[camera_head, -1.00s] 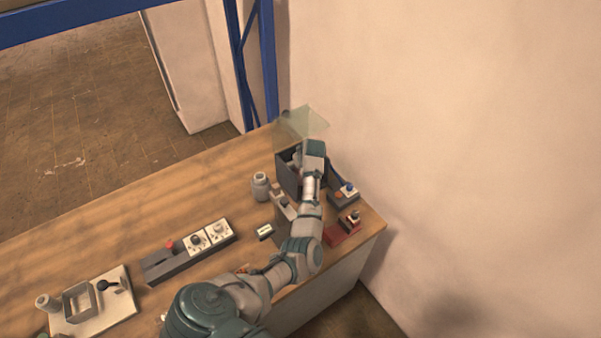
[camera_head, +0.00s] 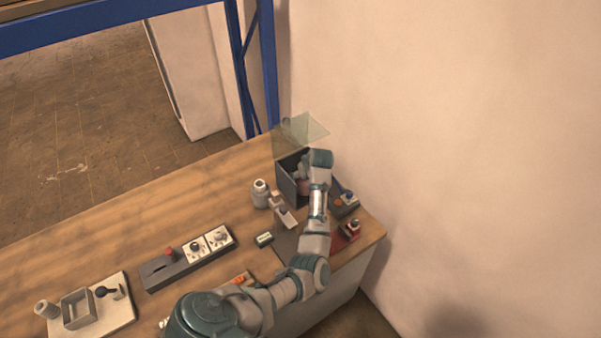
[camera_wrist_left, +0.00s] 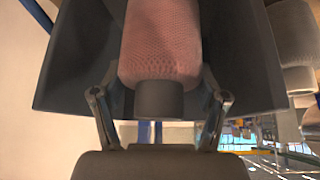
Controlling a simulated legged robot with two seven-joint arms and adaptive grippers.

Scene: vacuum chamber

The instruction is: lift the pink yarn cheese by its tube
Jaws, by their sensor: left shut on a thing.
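The pink yarn cheese (camera_wrist_left: 160,40) fills the upper middle of the left wrist view, with its grey tube (camera_wrist_left: 160,98) sticking out of the near end. My left gripper (camera_wrist_left: 160,85) has a finger on each side of the tube end and is shut on the cheese; the exact contact is hard to see. In the head view a little of the pink cheese (camera_head: 304,187) shows beside my left gripper (camera_head: 304,174), at the dark open box (camera_head: 286,188). My wrist hides part of the box. My right gripper is not in view.
A clear tilted panel (camera_head: 300,131) stands behind the box. A grey jar (camera_head: 260,193) is left of it. A blue-knobbed unit (camera_head: 346,202) and a red block (camera_head: 347,238) lie right of my arm. A switch panel (camera_head: 188,258) is further left; the back-left wooden tabletop is clear.

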